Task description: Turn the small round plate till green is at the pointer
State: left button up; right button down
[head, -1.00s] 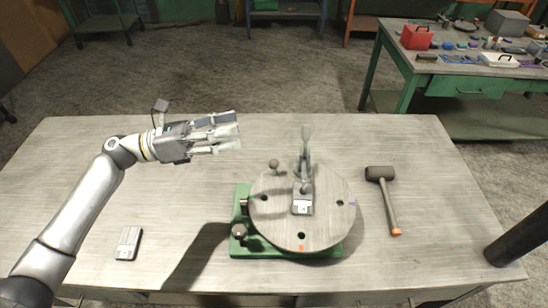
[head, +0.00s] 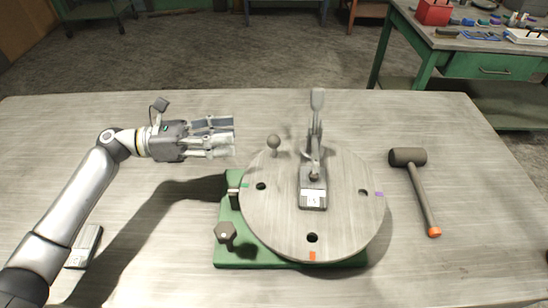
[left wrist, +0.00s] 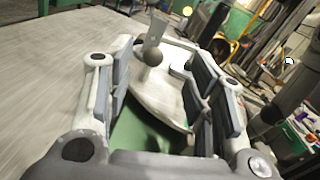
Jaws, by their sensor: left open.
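The small round plate (head: 275,215) is a grey disc on a green base (head: 290,263). A green mark (head: 245,185) is at its left edge, an orange one (head: 312,256) at the front and a purple one (head: 379,194) at the right. A round-headed knob (head: 273,143) stands at its far left edge. A small light metal piece (head: 232,192) sits beside the left edge; I cannot tell if it is the pointer. My left gripper (head: 234,138) is open and empty, left of the knob. The left wrist view shows the knob (left wrist: 153,56) ahead between the fingers, apart from them. My right gripper is out of view.
An upright lever clamp (head: 316,130) with a labelled block stands on the plate. A dark hex knob (head: 225,231) is at the base's front left. A mallet (head: 418,185) lies right; a small grey box (head: 84,247) lies front left. The table's far left is clear.

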aim_at(274, 142)
pick_arm(q)
jog(key=d+f, duration=0.1)
jog(key=d, duration=0.2)
jog(key=d+p, duration=0.1)
jog(key=d, duration=0.2)
jog(key=w+d+f, duration=0.1)
jog(key=d, duration=0.2)
jog(key=shift+d+f+p, duration=0.1)
jog(key=shift+f+p, duration=0.2)
jog(key=shift+f, duration=0.05)
jog(key=shift+d+f, duration=0.1)
jog(key=shift+d, duration=0.7)
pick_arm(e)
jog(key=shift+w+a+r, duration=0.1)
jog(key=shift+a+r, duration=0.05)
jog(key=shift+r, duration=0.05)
pick_arm(q)
grip_shut()
